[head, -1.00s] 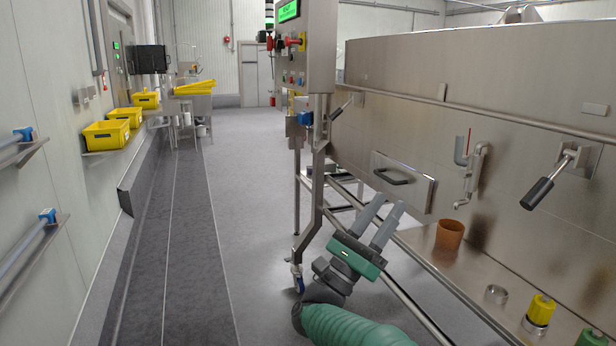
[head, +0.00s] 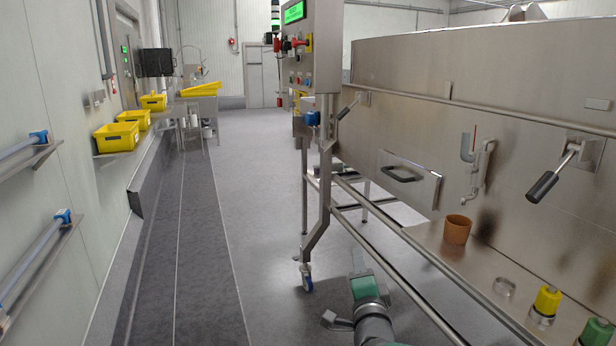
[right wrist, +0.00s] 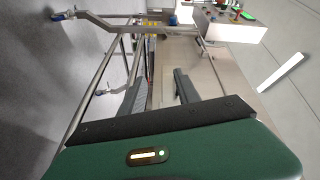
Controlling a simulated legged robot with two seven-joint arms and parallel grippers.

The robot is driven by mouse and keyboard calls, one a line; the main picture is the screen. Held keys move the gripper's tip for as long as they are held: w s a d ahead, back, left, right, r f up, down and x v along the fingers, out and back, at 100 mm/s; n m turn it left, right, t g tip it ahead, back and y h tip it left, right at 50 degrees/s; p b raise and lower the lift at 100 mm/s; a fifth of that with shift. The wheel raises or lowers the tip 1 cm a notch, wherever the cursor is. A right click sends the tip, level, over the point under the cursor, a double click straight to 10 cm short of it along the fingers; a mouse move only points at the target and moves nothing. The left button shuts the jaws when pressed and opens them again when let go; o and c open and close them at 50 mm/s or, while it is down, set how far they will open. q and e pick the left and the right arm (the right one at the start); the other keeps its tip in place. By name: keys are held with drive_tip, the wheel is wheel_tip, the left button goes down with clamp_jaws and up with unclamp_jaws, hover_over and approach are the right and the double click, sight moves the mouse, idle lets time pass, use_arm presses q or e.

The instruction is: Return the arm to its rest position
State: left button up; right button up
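My right gripper (head: 358,263) is low in the head view, at the bottom just right of the middle. It is in front of the steel machine's frame, and only its green body and foreshortened fingers show there. In the right wrist view its two dark fingers (right wrist: 160,88) stand apart with nothing held between them. The machine's frame and steel side show beyond them. My left gripper is in neither view.
The steel machine (head: 480,115) with its lower shelf (head: 478,262) fills the right side. An orange-brown cup (head: 457,230) stands on the shelf. The control panel post (head: 326,165) stands on a caster. Yellow bins (head: 116,137) line the left wall. The middle floor (head: 250,190) is clear.

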drive_tip(key=s+d+f+n+g+y, duration=0.1)
drive_tip(key=s+d+f+n+g, duration=0.1)
drive_tip(key=s+f+n+g, duration=0.45)
drive_tip(key=s+d+f+n+g, duration=0.2)
drive_tip(key=s+f+n, duration=0.1)
drive_tip(key=s+f, duration=0.65)
drive_tip(key=s+d+f+n+g, duration=0.25)
drive_tip(key=s+f+g, duration=0.2)
drive_tip(key=s, duration=0.45)
drive_tip(key=s+d+f+n+g, duration=0.25)
drive_tip(key=s+f+n, duration=0.2)
drive_tip(key=s, duration=0.55)
wheel_tip(320, 180, up, 33)
drive_tip(key=w+a+m+p, duration=0.1)
drive_tip(key=p, duration=3.3)
drive_tip(key=shift+h, duration=0.3)
drive_tip(key=shift+r, duration=0.1)
